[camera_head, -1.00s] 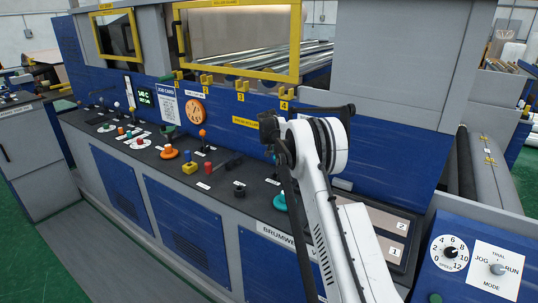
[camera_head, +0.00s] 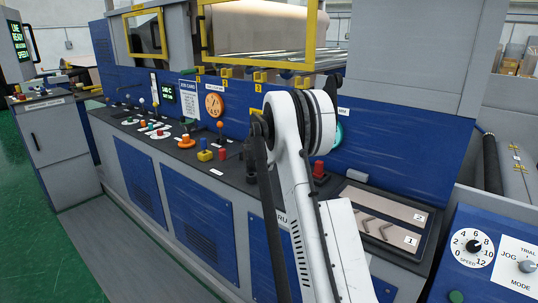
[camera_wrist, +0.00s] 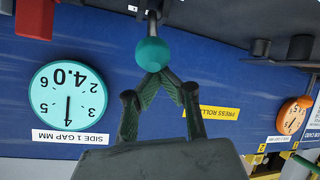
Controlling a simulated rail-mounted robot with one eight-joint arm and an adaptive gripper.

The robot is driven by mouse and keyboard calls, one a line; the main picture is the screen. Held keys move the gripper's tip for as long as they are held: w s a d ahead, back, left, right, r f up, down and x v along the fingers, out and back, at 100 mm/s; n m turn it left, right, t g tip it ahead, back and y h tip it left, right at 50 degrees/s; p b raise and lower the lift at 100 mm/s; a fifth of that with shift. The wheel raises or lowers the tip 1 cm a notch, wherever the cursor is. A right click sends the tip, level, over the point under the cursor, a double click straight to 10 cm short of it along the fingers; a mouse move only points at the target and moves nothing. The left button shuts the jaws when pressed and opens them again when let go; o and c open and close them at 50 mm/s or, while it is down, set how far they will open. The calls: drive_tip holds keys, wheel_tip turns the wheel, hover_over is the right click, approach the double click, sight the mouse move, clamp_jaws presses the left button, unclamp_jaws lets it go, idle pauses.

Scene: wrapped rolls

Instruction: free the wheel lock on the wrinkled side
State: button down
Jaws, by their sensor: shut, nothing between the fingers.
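In the wrist view, which is upside down, my gripper (camera_wrist: 157,78) is shut and empty. Its fingertips overlap the edge of a teal ball knob (camera_wrist: 152,54) on a lever; I cannot tell whether they touch it. Which is a wheel lock is unclear. Dark chevron marks (camera_head: 378,229) show in the slot labelled 1. My arm hides my gripper there.
An orange gauge (camera_wrist: 293,116) is at the right. A speed dial (camera_head: 472,247) is at lower right.

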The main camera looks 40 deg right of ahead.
drive_tip(key=shift+s+a+f+b, duration=0.15)
drive_tip(key=shift+a+f+b, duration=0.35)
drive_tip(key=shift+f+b, duration=0.05)
drive_tip(key=shift+s+a+f+b, duration=0.15)
drive_tip(key=shift+a+f+b, duration=0.35)
drive_tip(key=shift+f, duration=0.05)
drive_tip(key=shift+a+f, duration=0.15)
wheel_tip(320, 180, up, 4)
drive_tip(key=w+p, duration=0.1)
drive_tip(key=w, duration=0.1)
drive_tip(key=s+a+r, duration=0.1)
drive_tip(key=s+a, duration=0.2)
drive_tip(key=a, duration=0.5)
drive_tip(key=shift+r, duration=0.15)
